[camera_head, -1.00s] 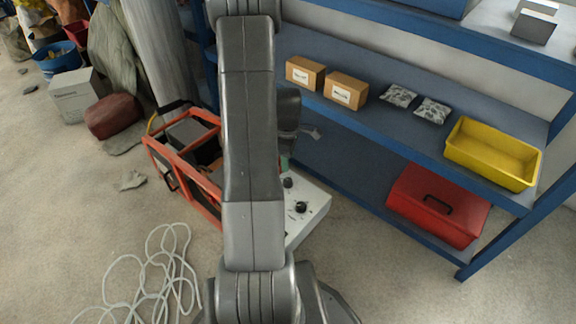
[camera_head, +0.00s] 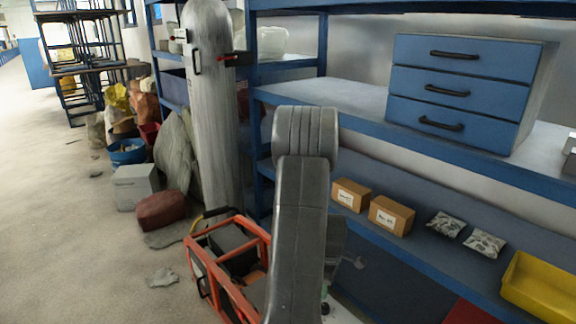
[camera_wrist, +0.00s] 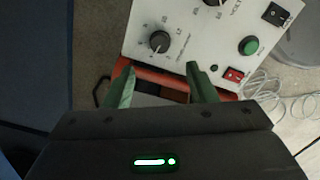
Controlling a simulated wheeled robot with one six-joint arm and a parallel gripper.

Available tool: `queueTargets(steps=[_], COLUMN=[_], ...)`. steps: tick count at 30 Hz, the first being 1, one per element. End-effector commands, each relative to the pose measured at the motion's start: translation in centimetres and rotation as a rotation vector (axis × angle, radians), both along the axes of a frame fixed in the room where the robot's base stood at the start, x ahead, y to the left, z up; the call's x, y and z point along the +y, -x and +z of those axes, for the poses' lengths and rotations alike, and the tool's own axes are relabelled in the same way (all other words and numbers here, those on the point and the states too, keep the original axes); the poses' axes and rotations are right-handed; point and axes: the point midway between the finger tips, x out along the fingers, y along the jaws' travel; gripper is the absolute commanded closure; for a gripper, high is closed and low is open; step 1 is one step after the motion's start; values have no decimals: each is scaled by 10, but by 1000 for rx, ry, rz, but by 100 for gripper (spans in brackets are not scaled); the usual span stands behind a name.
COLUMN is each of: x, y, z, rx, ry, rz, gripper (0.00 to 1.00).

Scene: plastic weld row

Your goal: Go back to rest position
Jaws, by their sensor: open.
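My gripper (camera_wrist: 158,90) shows in the wrist view with its two green fingers apart and nothing between them. Beyond the fingers is a white control panel (camera_wrist: 205,25) with a black knob, a green button and red and black switches. An orange-framed crate (camera_wrist: 150,75) lies behind the fingertips. In the head view my raised arm stands in the middle and hides my gripper.
Blue shelving (camera_head: 350,128) on the right holds a drawer cabinet (camera_head: 460,90), two cardboard boxes (camera_head: 391,216), silver packets (camera_head: 484,243) and a yellow bin (camera_head: 540,288). The orange crate (camera_head: 205,275) stands on the floor. Open floor (camera_head: 70,230) lies left.

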Motion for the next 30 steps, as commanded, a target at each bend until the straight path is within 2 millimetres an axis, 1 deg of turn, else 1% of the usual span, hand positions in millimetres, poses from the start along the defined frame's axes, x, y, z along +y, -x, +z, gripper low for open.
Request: queueTargets(steps=[1, 6, 12, 15, 18, 30], x=[0, 0, 0, 0, 0, 0], y=[1, 1, 1, 0, 0, 0], z=[-15, -49, -83, -93, -100, -98], rx=[4, 4, 3, 1, 1, 0], ry=[-1, -1, 0, 0, 0, 0], rz=[0, 0, 0, 0, 0, -21], gripper=[49, 49, 49, 49, 49, 49])
